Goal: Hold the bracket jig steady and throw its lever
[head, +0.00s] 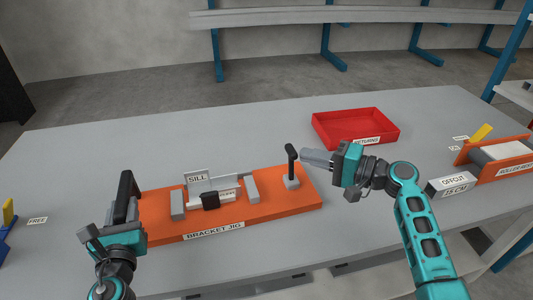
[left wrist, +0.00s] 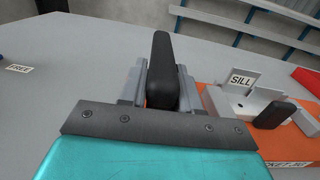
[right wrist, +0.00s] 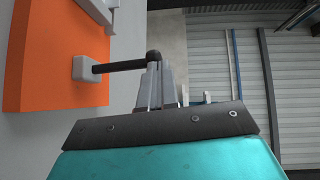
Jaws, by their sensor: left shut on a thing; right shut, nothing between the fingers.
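The orange bracket jig (head: 255,205) lies on the grey table. My left gripper (head: 124,212) is shut on the black upright handle (head: 127,188) at the jig's left end. The handle also shows between the fingers in the left wrist view (left wrist: 161,70). The black lever (head: 291,160) stands upright on a grey block (head: 291,183) at the jig's right end. My right gripper (head: 304,156) is shut and empty, its fingertips just right of the lever's top. In the right wrist view the lever's knob (right wrist: 153,56) is at the fingertips; I cannot tell whether they touch.
A SILL plate (head: 197,180), grey blocks and a black clamp piece (head: 210,200) sit on the jig. A red RETURNS tray (head: 355,127) stands behind right. An OFFCUT box (head: 453,185) and an orange roller rest (head: 495,155) are at right. The table behind the jig is clear.

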